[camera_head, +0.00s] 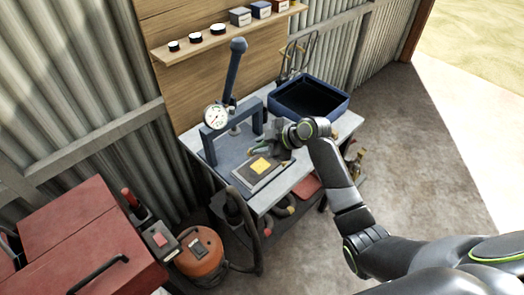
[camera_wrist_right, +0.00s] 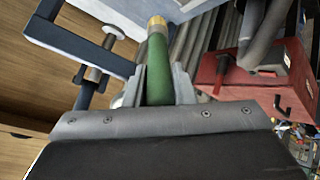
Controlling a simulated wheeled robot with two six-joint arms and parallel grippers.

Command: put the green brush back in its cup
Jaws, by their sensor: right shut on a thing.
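The green brush (camera_wrist_right: 158,68) is between the two fingers of my right gripper (camera_wrist_right: 157,88) in the right wrist view. Its green handle runs away from the palm to a brass-coloured band at the top of the picture; the bristles are hidden or out of frame. In the head view my right gripper (camera_head: 268,142) is low over the workbench, beside the blue press frame, with a small bit of green at its fingers. I cannot make out the brush's cup in either view. My left gripper is not in view.
The grey workbench (camera_head: 272,203) carries a blue press (camera_head: 233,75) with a dial gauge, a dark blue tray (camera_head: 308,100) at the back right, and a dark plate with a yellow patch (camera_head: 261,165). A red cabinet (camera_head: 85,235) and orange vacuum (camera_head: 202,255) stand front left.

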